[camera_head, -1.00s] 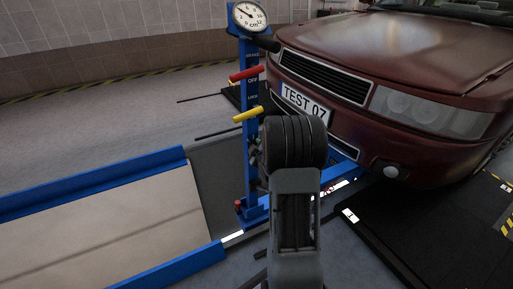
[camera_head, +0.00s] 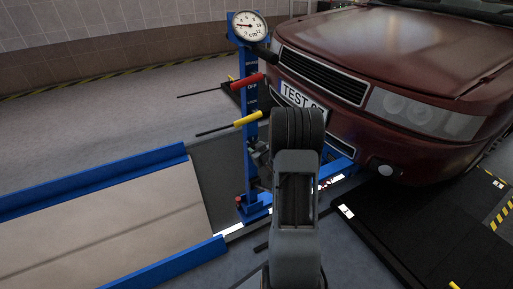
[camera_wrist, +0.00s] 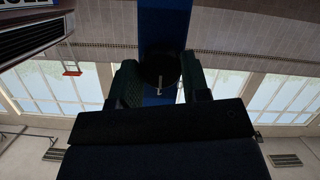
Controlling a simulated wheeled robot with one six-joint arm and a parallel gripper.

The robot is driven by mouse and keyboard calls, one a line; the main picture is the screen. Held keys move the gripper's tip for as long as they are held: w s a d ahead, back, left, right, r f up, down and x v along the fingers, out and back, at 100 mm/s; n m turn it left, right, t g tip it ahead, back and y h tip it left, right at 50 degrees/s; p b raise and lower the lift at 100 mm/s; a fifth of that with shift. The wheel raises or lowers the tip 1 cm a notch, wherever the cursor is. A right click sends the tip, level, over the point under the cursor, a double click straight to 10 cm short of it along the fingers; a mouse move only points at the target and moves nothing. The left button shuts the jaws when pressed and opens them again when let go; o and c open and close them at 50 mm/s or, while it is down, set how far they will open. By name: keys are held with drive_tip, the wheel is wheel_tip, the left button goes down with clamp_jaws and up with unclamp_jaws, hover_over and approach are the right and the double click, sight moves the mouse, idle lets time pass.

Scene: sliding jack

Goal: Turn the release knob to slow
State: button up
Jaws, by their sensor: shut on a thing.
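The release knob (camera_wrist: 160,68) is a dark round knob with a pale pointer mark, on the blue column (camera_wrist: 165,20) in the wrist view. My gripper (camera_wrist: 160,80) has one finger on each side of the knob and is shut on it. In the head view the blue jack column (camera_head: 250,100) stands upright in front of the red car. My gripper (camera_head: 262,155) is at the column, below the yellow lever, and the knob there is hidden by my arm. I cannot read any speed marking around the knob.
A round gauge (camera_head: 250,26) tops the column. A red lever (camera_head: 248,80) and a yellow lever (camera_head: 247,118) stick out above my gripper. The red car (camera_head: 330,45) stands close at the right. A blue-edged ramp (camera_head: 100,215) lies at the left, with open floor beyond.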

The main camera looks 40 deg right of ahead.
idle(0.5)
drive_tip(key=o, duration=0.9)
drive_tip(key=shift+p+v, duration=1.25)
drive_tip(key=shift+v, duration=2.5)
